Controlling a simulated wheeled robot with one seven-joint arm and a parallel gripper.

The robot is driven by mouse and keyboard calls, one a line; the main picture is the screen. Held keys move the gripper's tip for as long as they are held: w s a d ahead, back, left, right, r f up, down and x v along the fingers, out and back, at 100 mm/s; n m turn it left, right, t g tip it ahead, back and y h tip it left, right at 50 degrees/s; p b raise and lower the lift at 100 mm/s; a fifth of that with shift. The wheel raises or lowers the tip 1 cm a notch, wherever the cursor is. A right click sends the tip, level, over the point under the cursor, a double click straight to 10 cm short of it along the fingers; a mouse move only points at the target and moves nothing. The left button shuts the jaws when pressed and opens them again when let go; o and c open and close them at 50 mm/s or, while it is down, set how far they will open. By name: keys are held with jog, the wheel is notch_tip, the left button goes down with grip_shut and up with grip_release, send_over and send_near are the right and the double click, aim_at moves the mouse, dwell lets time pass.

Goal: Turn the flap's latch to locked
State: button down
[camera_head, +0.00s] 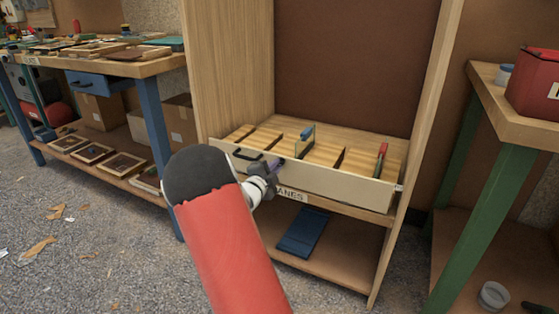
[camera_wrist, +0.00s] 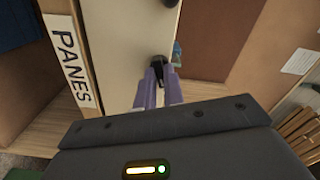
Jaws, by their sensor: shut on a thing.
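The cream flap (camera_head: 320,180) stands across the front of the cabinet shelf and looks upright. It also shows in the wrist view (camera_wrist: 130,60). My gripper (camera_head: 278,163) is at the flap's upper edge, left of its middle. In the wrist view, its purple fingers (camera_wrist: 158,84) are shut on a small black piece, which looks like the latch (camera_wrist: 159,64). The fingers hide part of it, and I cannot tell which way it is turned. In the head view the latch is hidden behind my gripper.
Several wooden slats (camera_head: 325,155) stand behind the flap, with a blue-topped piece (camera_head: 307,132) and a red-topped piece (camera_head: 382,150). A "PANES" label (camera_head: 291,195) is below. A blue board (camera_head: 303,233) lies on the lower shelf. Workbenches flank the cabinet.

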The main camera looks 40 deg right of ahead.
jog(key=shift+n+p, duration=1.1)
jog(key=shift+n, duration=0.9)
jog(key=shift+f+n+p, duration=0.1)
jog(key=shift+n+p, duration=1.1)
jog(key=shift+n, duration=0.8)
